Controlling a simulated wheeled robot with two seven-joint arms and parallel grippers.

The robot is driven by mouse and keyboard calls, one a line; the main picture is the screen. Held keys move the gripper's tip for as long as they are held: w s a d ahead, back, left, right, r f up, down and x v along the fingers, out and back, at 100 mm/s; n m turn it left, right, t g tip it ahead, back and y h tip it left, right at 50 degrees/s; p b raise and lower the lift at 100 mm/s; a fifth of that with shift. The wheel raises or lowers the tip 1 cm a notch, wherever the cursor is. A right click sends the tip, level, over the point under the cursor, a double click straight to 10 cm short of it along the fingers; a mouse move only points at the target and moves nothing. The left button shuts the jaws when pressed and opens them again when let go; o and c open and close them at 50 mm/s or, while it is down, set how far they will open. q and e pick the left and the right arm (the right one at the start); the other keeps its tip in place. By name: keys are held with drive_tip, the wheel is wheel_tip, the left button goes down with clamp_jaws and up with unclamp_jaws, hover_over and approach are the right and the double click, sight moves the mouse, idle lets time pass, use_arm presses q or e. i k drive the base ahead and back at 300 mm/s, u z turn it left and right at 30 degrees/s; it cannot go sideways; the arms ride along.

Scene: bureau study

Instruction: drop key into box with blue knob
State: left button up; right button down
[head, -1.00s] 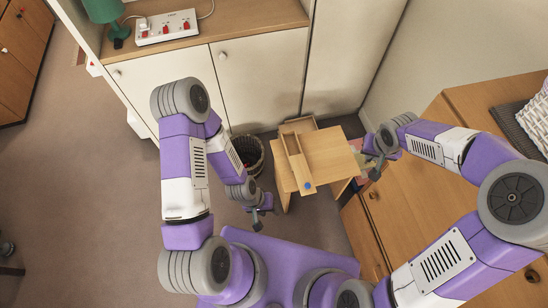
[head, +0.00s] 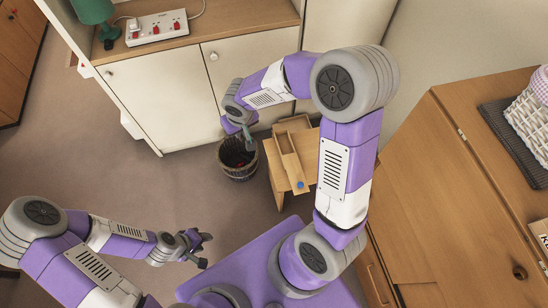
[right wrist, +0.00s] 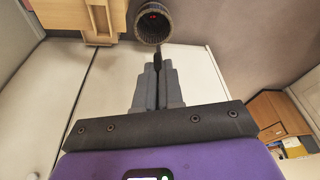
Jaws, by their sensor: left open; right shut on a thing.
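The narrow wooden box with the blue knob (head: 288,160) lies open-topped on the small wooden table, its blue knob (head: 301,184) at the near end. My right gripper (head: 248,142) is left of the box, above the rim of a dark wicker basket. In the right wrist view its fingertips (right wrist: 157,68) are shut on a thin dark thing (right wrist: 157,56), which looks like the key; its full shape is hard to make out. My left gripper (head: 203,251) is open and empty at the lower left, above the floor, away from the table.
The wicker basket (head: 238,172) stands on the floor left of the small table (head: 277,177), with something red inside; it also shows in the right wrist view (right wrist: 153,30). A second wooden box (head: 292,123) is at the table's back. White cabinets stand behind. Floor at left is clear.

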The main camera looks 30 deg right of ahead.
sight(287, 148)
drive_tip(key=k, duration=0.6)
drive_tip(key=z, duration=1.1)
drive_tip(key=i, duration=0.5)
